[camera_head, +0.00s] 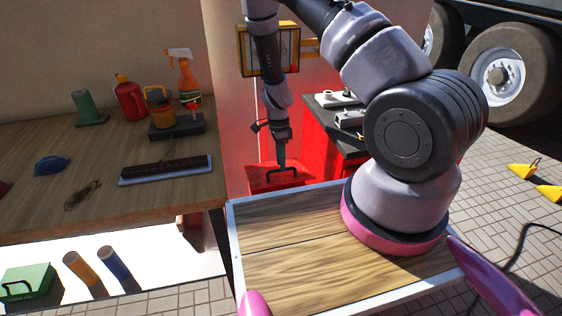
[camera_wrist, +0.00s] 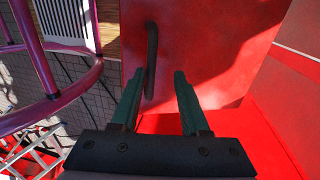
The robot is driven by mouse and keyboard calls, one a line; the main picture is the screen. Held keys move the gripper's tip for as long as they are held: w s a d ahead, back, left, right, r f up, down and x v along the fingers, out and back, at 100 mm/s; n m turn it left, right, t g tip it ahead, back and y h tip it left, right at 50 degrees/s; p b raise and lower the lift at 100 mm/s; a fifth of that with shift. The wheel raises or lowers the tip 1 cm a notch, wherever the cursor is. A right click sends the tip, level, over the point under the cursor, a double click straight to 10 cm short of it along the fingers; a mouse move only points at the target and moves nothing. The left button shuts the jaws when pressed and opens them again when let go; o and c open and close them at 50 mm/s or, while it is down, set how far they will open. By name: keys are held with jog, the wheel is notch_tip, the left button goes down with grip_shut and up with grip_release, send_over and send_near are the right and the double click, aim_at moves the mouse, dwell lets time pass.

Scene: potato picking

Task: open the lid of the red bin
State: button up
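The red bin (camera_head: 262,186) stands beyond my wooden deck, between the workbench and a red cabinet. Its red lid (camera_wrist: 215,40) fills much of the wrist view and bears a dark bar handle (camera_wrist: 151,50). The lid looks down on the bin, though my arm and the deck hide part of it. My gripper (camera_head: 282,166) points down over the lid, at the handle. In the wrist view its two green fingers (camera_wrist: 159,75) are apart, with the handle's near end between them, closer to the left finger. I cannot tell whether they touch it.
The red cabinet (camera_head: 318,150) with a dark top stands close at the right of the bin. The workbench (camera_head: 110,190) at the left carries bottles, a brush and small tools. A yellow-framed box (camera_head: 268,50) hangs on the wall behind my arm.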

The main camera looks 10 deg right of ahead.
notch_tip(320, 180, up, 10)
dwell(0.4)
